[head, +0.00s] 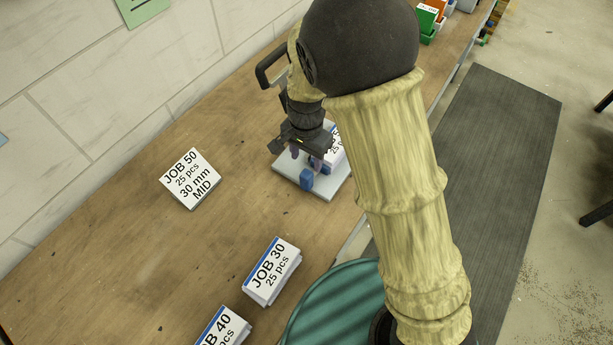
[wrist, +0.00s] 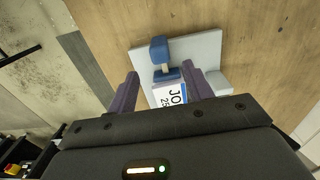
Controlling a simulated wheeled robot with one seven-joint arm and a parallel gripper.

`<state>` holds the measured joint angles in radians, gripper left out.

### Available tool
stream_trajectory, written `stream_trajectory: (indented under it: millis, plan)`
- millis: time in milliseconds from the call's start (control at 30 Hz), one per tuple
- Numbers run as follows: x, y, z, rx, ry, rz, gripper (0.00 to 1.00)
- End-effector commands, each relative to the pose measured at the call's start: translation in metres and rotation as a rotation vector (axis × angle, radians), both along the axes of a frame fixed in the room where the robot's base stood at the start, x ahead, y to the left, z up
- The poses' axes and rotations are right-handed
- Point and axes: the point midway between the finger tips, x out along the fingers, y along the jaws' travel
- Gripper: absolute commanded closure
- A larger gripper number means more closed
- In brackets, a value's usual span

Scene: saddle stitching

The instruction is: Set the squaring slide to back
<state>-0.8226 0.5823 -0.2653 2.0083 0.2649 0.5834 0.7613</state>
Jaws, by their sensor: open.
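The squaring slide is a blue block (head: 307,179) on a light grey plate (head: 283,171) on the bench. In the wrist view the blue slide (wrist: 159,48) has an upright block and a lower blue part beside a white labelled stack (wrist: 170,97). The stack lies on the plate (wrist: 205,47) and is partly hidden by my arm in the head view. My gripper (head: 305,158) is open above the plate. In the wrist view its purple fingers (wrist: 160,70) are spread to either side of the slide's lower part and the stack. I cannot tell whether they touch anything.
A JOB 50 card stack (head: 190,179) lies left on the wooden bench (head: 130,235). JOB 30 (head: 271,272) and JOB 40 (head: 222,328) stacks lie nearer. Green and orange bins (head: 428,18) stand at the far end. Bare bench surrounds the plate's left side.

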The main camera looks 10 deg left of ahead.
Motion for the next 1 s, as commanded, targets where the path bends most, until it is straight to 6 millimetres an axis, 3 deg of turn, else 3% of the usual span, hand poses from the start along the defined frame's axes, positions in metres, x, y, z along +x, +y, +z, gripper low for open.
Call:
stream_trajectory:
  millis: [533,700,967,1000]
  plan:
    - [0.000,-0.001,-0.090,-0.002,0.003,0.000,0.49]
    - [0.000,0.000,-0.101,-0.001,0.001,0.000,0.49]
    - [0.000,0.000,-0.102,0.000,0.000,0.000,0.49]
    - [0.000,0.000,-0.102,0.000,0.000,0.000,0.55]
